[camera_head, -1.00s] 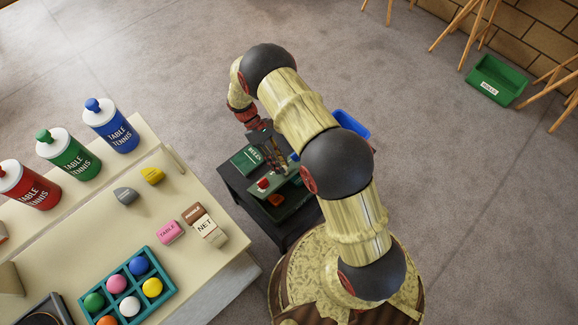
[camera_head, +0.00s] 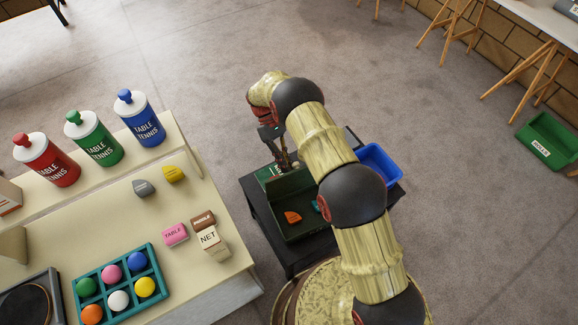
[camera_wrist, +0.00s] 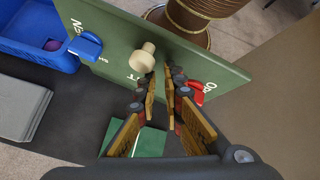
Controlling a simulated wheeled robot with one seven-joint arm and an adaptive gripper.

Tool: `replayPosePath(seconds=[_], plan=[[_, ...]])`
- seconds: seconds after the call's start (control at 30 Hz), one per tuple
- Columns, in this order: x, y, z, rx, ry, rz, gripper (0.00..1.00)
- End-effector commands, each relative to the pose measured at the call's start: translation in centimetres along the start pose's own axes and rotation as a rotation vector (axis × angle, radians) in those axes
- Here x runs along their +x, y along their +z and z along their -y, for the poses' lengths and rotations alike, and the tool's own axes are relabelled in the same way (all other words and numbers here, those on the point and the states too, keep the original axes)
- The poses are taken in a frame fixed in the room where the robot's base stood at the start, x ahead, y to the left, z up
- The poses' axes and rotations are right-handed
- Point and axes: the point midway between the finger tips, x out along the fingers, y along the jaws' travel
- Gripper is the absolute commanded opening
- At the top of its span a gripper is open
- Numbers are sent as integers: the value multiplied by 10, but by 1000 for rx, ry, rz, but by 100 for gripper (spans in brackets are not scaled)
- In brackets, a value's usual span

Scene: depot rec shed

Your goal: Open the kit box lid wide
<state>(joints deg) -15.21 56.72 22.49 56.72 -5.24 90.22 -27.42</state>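The dark green kit box (camera_head: 303,228) sits on a low black table, with an orange piece and a teal piece inside. Its green lid (camera_head: 292,186) stands raised at the box's far side. In the wrist view the lid (camera_wrist: 115,38) fills the upper middle, its lettered face showing a beige knob (camera_wrist: 142,58), a blue catch (camera_wrist: 86,45) and a red catch (camera_wrist: 195,92). My gripper (camera_head: 284,162) is just beyond the lid. In the wrist view my gripper (camera_wrist: 162,82) has a gap between its fingers, with the knob left of the fingertips. Whether the fingers touch the lid is unclear.
A blue bin (camera_head: 379,165) stands right of the box. A green flat item (camera_wrist: 138,140) lies below my fingers. The cream table (camera_head: 215,278) at left holds bottles, blocks and a teal ball tray (camera_head: 163,272). A green crate (camera_head: 548,138) lies on the floor at right.

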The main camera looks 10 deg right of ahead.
Motion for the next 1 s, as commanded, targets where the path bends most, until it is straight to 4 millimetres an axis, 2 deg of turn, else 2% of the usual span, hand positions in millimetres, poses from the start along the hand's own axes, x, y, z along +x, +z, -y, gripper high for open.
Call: replayPosePath(seconds=[0.5, 0.77, 1.0], plan=[[0, 1, 1, 0, -3, 2, 40], [0, 1, 1, 0, -3, 2, 40], [-8, -8, -2, 0, -3, 2, 40]])
